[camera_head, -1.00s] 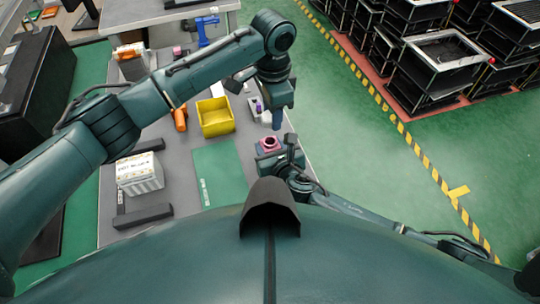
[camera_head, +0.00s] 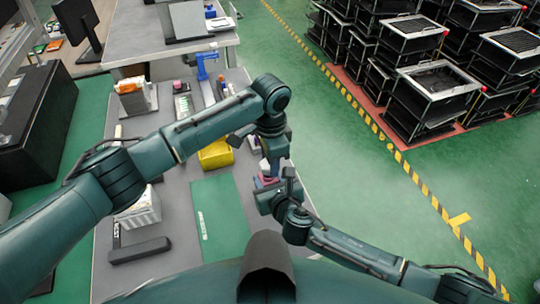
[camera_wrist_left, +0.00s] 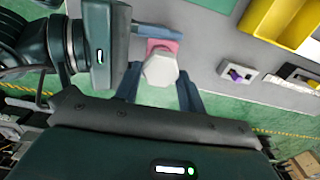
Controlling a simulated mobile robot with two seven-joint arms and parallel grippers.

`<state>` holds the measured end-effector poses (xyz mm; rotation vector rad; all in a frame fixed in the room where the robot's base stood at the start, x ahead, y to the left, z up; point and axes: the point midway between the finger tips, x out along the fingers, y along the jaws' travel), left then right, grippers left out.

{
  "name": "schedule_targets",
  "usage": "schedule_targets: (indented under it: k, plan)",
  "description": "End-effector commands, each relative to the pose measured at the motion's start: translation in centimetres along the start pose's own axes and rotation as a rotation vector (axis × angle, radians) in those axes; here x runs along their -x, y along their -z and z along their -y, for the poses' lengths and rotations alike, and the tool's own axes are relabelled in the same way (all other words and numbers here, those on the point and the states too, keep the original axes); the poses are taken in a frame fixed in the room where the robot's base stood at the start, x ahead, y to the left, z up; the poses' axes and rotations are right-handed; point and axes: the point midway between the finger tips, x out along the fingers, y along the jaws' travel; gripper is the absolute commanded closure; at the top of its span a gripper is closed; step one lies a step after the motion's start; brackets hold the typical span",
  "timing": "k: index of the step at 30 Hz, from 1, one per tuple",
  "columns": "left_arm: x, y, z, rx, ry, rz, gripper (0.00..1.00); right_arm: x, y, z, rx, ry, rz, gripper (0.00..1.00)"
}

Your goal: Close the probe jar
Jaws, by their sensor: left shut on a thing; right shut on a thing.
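The pink jar (camera_head: 268,180) is at the right edge of the grey table and is mostly hidden by my arms. It also shows in the left wrist view (camera_wrist_left: 163,45). My right gripper (camera_head: 272,186) is shut on it; a blue finger lies along its far side in the wrist view. My left gripper (camera_head: 273,166) is directly above the jar, shut on a white hexagonal lid (camera_wrist_left: 160,71). The lid overlaps the jar in the wrist view. I cannot tell whether lid and jar touch.
A yellow bin (camera_head: 215,156) stands behind my left gripper, and a small holder with a purple piece (camera_wrist_left: 237,73) is near it. A green mat (camera_head: 220,215) lies clear on the table. A white box (camera_head: 140,212) stands at left.

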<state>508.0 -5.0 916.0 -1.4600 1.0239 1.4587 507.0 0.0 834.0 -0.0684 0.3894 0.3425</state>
Motion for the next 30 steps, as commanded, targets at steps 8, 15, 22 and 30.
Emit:
schedule_targets:
  k: [8, 15, 22, 30]
  plan:
    - [0.0, 0.0, 0.0, 0.0, 0.0, 0.0, 0.81, 0.0, 0.1, 0.0, 0.0, 0.0, -0.001, 1.0]
    - [-0.9, 0.0, 0.0, 0.0, 0.0, -0.001, 0.81, 0.0, 0.1, 0.0, 0.0, 0.0, -0.001, 1.0]
    - [-1.8, 0.0, 0.0, 0.0, 0.0, -0.001, 0.81, 0.0, 0.1, 0.0, 0.0, 0.0, -0.001, 1.0]
    - [-1.7, 0.0, 0.0, 0.0, 0.0, -0.001, 0.81, 0.0, 0.1, 0.0, 0.0, 0.0, -0.001, 1.0]
